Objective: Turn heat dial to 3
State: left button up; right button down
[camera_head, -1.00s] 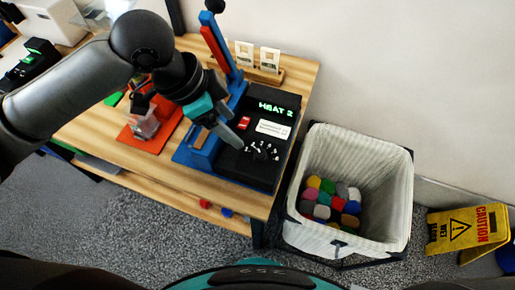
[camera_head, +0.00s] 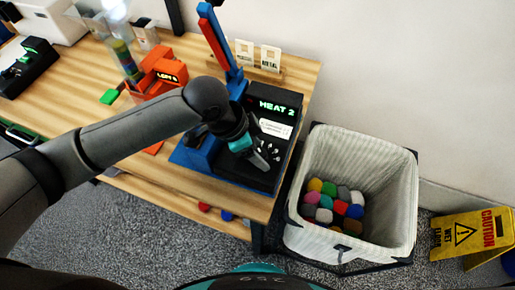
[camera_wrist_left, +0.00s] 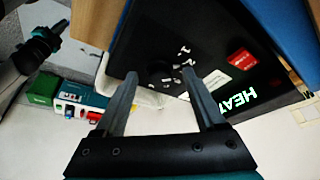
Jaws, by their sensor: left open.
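The black heat unit (camera_head: 232,168) stands on the table with a green "HEAT 2" display (camera_head: 277,107). Its dark round dial (camera_wrist_left: 160,72) shows in the left wrist view, with white numbers beside it. In the head view my gripper covers most of the dial. My left gripper (camera_head: 262,163) is open above the dial area. In the left wrist view its two fingers (camera_wrist_left: 159,73) appear on either side of the dial, apart from each other. Whether they touch it I cannot tell. A grey and teal arm part at the wrist view's upper left seems mine; its jaws are unclear.
A blue frame with a red and blue lever (camera_head: 216,40) rises beside the unit. An orange device (camera_head: 158,72) stands to the left. A white basket (camera_head: 400,205) with several coloured pieces is right of the table. A yellow caution sign (camera_head: 465,235) stands further right.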

pick_arm(q)
grip_shut()
dwell(0.5)
jog(key=shift+w+r+m+g+p, duration=0.15)
jog(key=shift+m+g+p, duration=0.35)
jog(key=shift+m+p, duration=0.95)
jog(key=shift+m, duration=0.25)
jog(key=shift+m+g, duration=0.7)
jog(key=shift+m, duration=0.4)
